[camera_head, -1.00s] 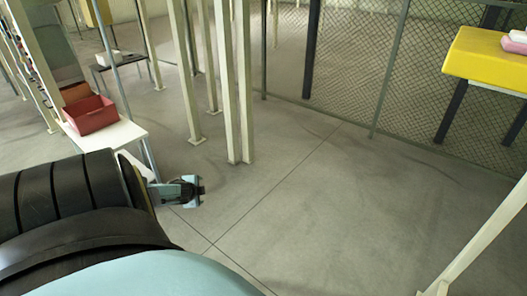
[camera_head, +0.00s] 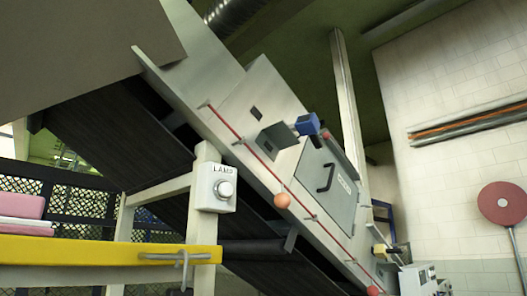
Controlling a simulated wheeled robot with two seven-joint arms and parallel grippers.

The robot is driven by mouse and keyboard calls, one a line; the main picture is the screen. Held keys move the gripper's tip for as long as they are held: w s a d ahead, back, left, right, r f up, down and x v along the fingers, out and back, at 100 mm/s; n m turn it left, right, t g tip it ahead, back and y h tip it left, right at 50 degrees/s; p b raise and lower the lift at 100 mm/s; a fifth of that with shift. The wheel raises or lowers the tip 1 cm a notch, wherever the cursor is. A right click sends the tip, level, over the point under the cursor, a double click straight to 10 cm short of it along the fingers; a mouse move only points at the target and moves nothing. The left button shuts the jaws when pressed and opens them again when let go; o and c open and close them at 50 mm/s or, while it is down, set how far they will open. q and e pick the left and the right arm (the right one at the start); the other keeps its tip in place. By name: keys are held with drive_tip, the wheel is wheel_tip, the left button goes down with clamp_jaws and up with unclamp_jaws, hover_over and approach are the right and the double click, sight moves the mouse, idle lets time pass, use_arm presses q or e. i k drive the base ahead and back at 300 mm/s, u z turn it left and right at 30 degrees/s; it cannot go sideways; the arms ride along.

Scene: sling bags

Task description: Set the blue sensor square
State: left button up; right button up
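The blue sensor (camera_head: 307,124) is a small blue box with a dark face. It sits on a short grey arm at the side of the sloping conveyor housing (camera_head: 262,100), beside a grey square plate (camera_head: 279,137). Its body looks slightly angled in the picture; I cannot tell whether it is square to the conveyor. A small red-orange part shows just to its right. Neither of my grippers shows in this view.
A dark conveyor belt (camera_head: 110,130) slopes down to the right. A red cord with orange balls (camera_head: 282,201) runs along its side. A post carries a lamp box (camera_head: 216,188). A yellow-topped table (camera_head: 80,250) with pink bundles stands at lower left. A yellow device (camera_head: 382,250) is at lower right.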

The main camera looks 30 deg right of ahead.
sight(309, 125)
drive_tip(key=z, duration=1.65)
